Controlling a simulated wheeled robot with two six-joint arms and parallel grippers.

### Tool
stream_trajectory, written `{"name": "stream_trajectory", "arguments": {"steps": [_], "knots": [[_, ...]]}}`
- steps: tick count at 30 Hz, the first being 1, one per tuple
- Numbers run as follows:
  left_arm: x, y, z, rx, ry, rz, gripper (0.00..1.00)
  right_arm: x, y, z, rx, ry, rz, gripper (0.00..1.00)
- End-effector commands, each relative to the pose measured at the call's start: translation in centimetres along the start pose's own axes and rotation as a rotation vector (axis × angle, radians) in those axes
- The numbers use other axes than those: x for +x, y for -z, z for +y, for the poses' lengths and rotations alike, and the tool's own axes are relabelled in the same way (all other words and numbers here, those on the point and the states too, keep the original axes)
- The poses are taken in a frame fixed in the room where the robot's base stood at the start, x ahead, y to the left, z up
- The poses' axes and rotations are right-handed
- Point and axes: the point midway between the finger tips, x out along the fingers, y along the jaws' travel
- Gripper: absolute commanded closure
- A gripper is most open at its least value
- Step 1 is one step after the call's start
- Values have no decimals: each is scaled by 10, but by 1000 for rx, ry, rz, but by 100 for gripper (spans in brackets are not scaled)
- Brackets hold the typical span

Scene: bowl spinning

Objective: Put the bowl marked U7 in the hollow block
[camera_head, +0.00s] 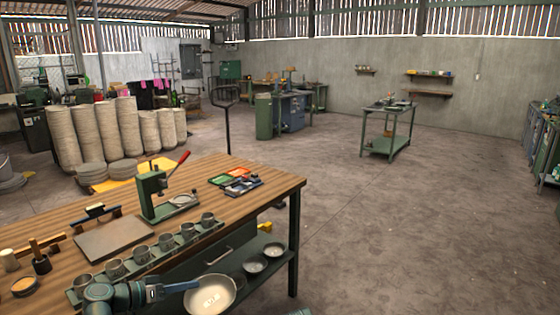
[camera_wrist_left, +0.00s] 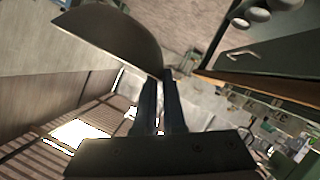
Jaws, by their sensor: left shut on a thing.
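A pale metal bowl (camera_head: 222,290) with a dark mark in its middle hangs in front of the workbench; the mark is too small to read surely. My left gripper (camera_head: 192,286) is shut on its left rim. In the left wrist view the bowl (camera_wrist_left: 108,32) shows from the side, a dark half-round, with its rim between the fingertips of my left gripper (camera_wrist_left: 160,78). I cannot surely pick out the hollow block. A green lever press (camera_head: 152,194) with a red handle stands on the bench, a pale round piece (camera_head: 183,201) at its base.
The wooden workbench (camera_head: 262,187) carries a green rack with several metal cups (camera_head: 140,253), a flat board (camera_head: 112,237) and a tray of coloured parts (camera_head: 237,181). Two bowls (camera_head: 255,264) sit on the shelf below.

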Motion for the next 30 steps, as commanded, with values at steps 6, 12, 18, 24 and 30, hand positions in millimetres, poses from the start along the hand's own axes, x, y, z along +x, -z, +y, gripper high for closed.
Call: {"name": "stream_trajectory", "arguments": {"steps": [6,12,18,24,30], "knots": [[-21,50,34,0,0,0,100,-63,-4,6,0,1,-1,50],[-26,62,42,0,0,0,100,-79,-5,7,0,1,-1,50],[-25,61,40,0,0,0,100,-76,-5,7,0,1,-1,50],[-25,61,40,0,0,1,100,-76,-5,7,0,1,-1,50],[-25,61,40,0,0,1,100,-77,-5,7,0,1,-1,50]]}}
